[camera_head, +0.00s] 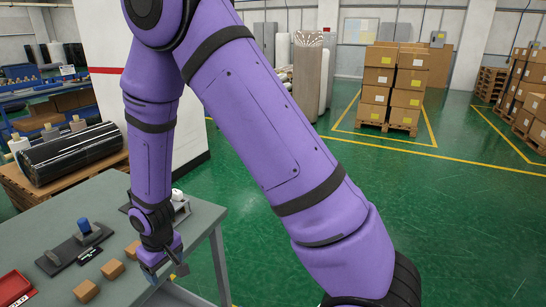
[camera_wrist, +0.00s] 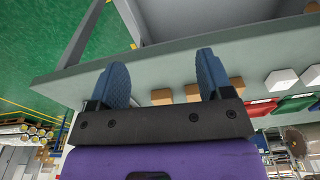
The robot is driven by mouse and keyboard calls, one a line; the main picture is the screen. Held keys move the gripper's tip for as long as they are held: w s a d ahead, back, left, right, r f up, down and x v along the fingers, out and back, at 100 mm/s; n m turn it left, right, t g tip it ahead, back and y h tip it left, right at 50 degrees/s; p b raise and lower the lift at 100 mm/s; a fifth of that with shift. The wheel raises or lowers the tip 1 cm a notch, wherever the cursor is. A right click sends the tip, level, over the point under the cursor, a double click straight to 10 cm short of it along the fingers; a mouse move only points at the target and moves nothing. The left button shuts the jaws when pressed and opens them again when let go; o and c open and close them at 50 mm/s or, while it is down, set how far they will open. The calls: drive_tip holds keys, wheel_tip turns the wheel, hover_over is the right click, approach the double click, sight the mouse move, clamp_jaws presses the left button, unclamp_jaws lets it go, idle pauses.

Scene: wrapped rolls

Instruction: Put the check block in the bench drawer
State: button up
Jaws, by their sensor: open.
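My gripper (camera_head: 163,275) is at the right edge of the grey bench (camera_head: 50,222), low beside its rim. In the wrist view the two blue fingers of my gripper (camera_wrist: 161,62) are spread apart with nothing between them. Three small brown blocks (camera_head: 112,269) lie in a row on the bench, left of the gripper; I cannot tell whether one is the check block. A small yellow thing (camera_head: 172,278) shows by the fingers, too small to identify. I cannot make out the drawer clearly; a grey panel (camera_wrist: 235,25) shows beyond the bench edge in the wrist view.
A dark stand with a blue piece (camera_head: 84,228) and a red tray (camera_head: 14,286) are on the bench. The wrist view shows white blocks (camera_wrist: 281,80) and a green tray (camera_wrist: 295,104). Green floor (camera_head: 250,240) is clear right of the bench. My arm hides much of the middle.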

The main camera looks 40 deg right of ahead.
drive_tip(key=s+d+r+m+t, duration=0.1)
drive_tip(key=s+d+r, duration=0.15)
drive_tip(key=r, duration=0.55)
drive_tip(key=s+d+r, duration=0.1)
drive_tip(key=d+r, duration=0.3)
drive_tip(key=r, duration=0.4)
drive_tip(key=s+d+r+m+t, duration=0.1)
drive_tip(key=s+d+r, duration=0.15)
drive_tip(key=r, duration=0.45)
drive_tip(key=s+d+r+t, duration=0.1)
drive_tip(key=s+d+r, duration=0.2)
drive_tip(key=s+r, duration=0.3)
drive_tip(key=s+d+r+m+t, duration=0.1)
drive_tip(key=s+d+r, duration=0.3)
drive_tip(key=s, duration=0.7)
wheel_tip(320, 180, up, 2)
drive_tip(key=shift+s+d+r+m, duration=0.1)
drive_tip(key=shift+s+d+m, duration=0.1)
drive_tip(key=shift+s+m, duration=0.1)
drive_tip(key=shift+w, duration=0.1)
